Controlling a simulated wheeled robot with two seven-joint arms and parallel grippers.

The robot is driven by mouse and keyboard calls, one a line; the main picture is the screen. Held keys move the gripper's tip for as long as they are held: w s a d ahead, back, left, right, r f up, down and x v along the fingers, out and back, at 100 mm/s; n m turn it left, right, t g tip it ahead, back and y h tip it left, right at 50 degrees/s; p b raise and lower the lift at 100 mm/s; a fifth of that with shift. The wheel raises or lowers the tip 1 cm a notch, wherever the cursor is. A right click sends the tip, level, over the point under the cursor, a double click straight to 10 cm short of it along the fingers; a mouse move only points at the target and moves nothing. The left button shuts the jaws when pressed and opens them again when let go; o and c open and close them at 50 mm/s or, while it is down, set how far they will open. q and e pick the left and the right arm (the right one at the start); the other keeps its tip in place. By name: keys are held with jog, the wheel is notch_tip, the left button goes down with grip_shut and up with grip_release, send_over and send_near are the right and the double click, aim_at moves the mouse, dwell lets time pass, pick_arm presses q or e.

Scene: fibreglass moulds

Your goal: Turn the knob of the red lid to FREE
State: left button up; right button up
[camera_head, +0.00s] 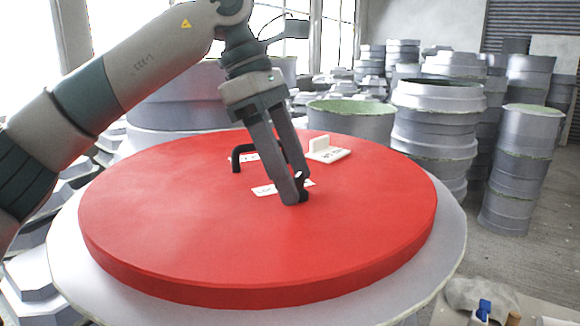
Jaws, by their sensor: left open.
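The round red lid (190,225) lies flat on a larger pale grey round mould (70,265). A white piece (325,150) with an upright fin on a flat, marked base sits toward the lid's back right. A black bent handle (236,158) stands at the back, left of my gripper. A white label (266,190) lies partly behind the fingers; its lettering is too small to read. My left gripper (297,196) points down at the lid with its fingers slightly apart. The fingers hide what is behind them, and I cannot tell whether they touch the lid. My right gripper is not in view.
Stacks of grey moulds (435,125) stand behind and to the right. A blue-capped bottle (483,310) and other small items are at the bottom right. The front of the lid is clear. Floor (520,262) shows at the right.

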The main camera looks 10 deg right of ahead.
pick_arm(q)
jog(key=shift+w, duration=0.1)
jog(key=shift+w+a+r, duration=0.1)
jog(key=shift+a+r, duration=0.1)
jog(key=shift+r, duration=0.3)
jog(key=v, duration=1.6)
jog(key=shift+r, duration=0.2)
